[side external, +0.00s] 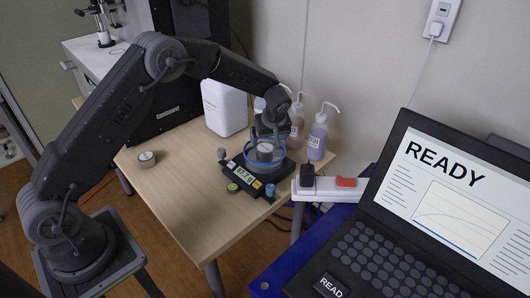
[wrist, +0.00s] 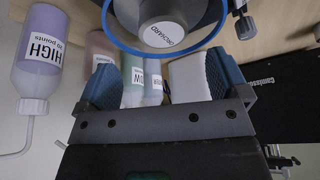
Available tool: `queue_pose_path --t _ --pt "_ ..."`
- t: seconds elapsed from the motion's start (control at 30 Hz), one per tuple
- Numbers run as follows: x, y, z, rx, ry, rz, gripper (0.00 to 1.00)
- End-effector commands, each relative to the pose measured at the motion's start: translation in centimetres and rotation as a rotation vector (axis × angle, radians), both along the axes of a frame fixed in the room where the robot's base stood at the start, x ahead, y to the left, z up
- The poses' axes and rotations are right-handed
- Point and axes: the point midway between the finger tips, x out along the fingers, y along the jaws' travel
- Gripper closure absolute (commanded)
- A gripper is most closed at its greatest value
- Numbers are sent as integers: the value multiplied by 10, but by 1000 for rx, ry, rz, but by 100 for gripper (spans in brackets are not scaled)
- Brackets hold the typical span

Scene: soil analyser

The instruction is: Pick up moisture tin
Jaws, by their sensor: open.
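A grey tin with a white lid label reading ORCHARD (wrist: 165,32) is at the top of the wrist view, inside a blue ring (wrist: 118,38). In the side view the tin (side external: 265,148) stands on a black balance (side external: 240,177) with a lit display, partly hidden by my gripper. My gripper (side external: 268,128) is just above the tin, pointing down. In the wrist view my gripper (wrist: 162,82) has its two blue-padded fingers spread wide, with nothing held between them. Whether the fingers touch the tin is not clear.
A small round labelled item (side external: 146,158) lies on the wooden table (side external: 180,190) at left. Wash bottles (side external: 318,137) and a white container (side external: 224,107) stand behind the balance. A power strip (side external: 328,188) and a laptop (side external: 440,205) are at right. The table's front left is clear.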

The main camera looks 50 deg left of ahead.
Motion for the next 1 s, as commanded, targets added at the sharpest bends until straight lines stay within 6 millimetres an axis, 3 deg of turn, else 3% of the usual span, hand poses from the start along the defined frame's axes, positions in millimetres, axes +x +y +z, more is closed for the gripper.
queue_pose_path --t 0.33,0.6,0.9,1.0 --pt "3 11 -29 0 1 0 7" --pt "6 23 -65 0 0 0 7" --pt "7 24 -69 -1 -2 -1 7" --pt "7 24 -69 0 0 -1 16"
